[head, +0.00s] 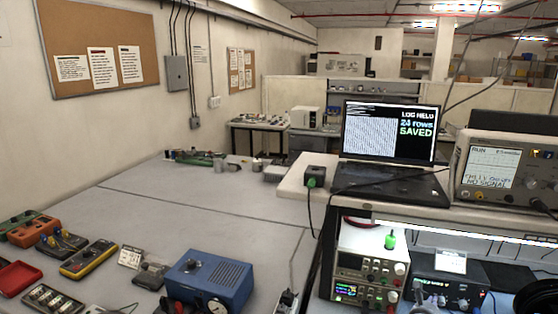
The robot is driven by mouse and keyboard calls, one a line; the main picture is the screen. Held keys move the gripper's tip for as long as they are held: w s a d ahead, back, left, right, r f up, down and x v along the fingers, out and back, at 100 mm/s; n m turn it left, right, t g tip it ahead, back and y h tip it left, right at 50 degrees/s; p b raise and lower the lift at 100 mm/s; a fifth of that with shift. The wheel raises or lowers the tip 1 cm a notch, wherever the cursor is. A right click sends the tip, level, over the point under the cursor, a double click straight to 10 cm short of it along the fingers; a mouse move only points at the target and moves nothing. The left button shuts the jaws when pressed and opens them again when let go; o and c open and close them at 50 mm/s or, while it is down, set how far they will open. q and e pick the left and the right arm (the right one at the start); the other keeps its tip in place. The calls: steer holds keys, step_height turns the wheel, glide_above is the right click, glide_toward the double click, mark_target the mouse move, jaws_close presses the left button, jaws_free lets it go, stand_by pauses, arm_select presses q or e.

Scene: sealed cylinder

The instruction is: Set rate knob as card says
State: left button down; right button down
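A black instrument (425,270) with knobs on its front sits on the lower right shelf. A small white card (450,261) stands on top of it; its print is too small to read. I cannot tell which knob is the rate knob. My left gripper is not seen.
A power supply (370,265) with a green item on top stands left of the black instrument. A laptop (388,135) reading "SAVED" and an oscilloscope (505,170) stand on the shelf above.

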steer(key=shift+s+d+f+b, duration=0.15)
steer(key=shift+d+b, duration=0.1)
steer(key=shift+b, duration=0.15)
stand_by(0.4)
steer(key=shift+a, duration=0.2)
steer(key=shift+a, duration=0.1)
steer(key=shift+s+a+b, duration=0.3)
steer(key=shift+s, duration=0.6)
steer(key=shift+s+a+b, duration=0.35)
steer(key=shift+s, duration=0.6)
steer(key=shift+s+a+b, duration=0.3)
steer(key=shift+s, duration=0.6)
steer(key=shift+r, duration=0.25)
